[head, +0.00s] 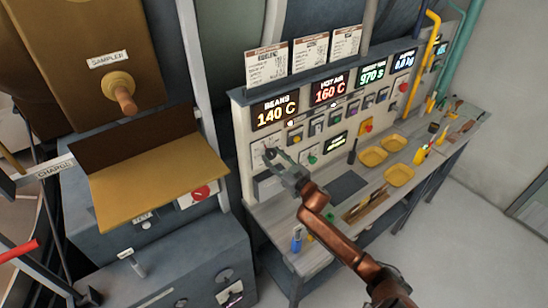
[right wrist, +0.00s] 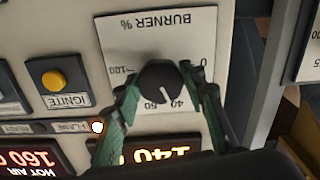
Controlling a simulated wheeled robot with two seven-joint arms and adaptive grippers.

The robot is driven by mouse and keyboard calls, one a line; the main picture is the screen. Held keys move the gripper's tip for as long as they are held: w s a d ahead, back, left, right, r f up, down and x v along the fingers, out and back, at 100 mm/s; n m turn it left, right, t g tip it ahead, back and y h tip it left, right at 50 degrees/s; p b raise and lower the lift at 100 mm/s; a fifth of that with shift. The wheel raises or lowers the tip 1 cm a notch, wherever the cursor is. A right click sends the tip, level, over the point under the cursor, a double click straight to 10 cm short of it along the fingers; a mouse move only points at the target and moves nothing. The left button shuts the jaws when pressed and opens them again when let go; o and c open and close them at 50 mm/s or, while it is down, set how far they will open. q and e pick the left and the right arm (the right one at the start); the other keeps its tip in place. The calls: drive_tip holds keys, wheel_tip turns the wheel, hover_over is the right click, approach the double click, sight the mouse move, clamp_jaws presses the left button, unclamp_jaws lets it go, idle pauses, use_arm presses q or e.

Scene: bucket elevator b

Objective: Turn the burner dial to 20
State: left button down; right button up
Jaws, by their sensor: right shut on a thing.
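The burner dial is a round black knob (right wrist: 160,82) on a white plate marked BURNER %, upside down in the right wrist view. The figures 0, 40, 60 and 100 show around it; the 20 is hidden, apparently behind a finger. A pale mark on the knob points down in the picture, to about between 40 and 60. My right gripper (right wrist: 163,85) has its green-edged fingers on either side of the knob and is shut on it. In the head view my right gripper (head: 272,154) is at the panel's left end, covering the dial. My left gripper is not in view.
Lit displays for beans (head: 275,112) and hot air (head: 329,91) sit above the controls. The yellow ignite button (right wrist: 53,81) is beside the burner plate. Yellow trays (head: 373,156) and tools lie on the bench. A tan chute (head: 155,182) stands left of the panel.

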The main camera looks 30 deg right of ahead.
drive_tip(key=shift+n, duration=0.4)
drive_tip(key=n, duration=0.2)
drive_tip(key=shift+n, duration=0.3)
drive_tip(key=n, duration=0.4)
drive_tip(key=shift+d, duration=0.1)
drive_tip(key=shift+n, duration=0.4)
drive_tip(key=o, duration=1.1)
drive_tip(key=shift+o, duration=0.2)
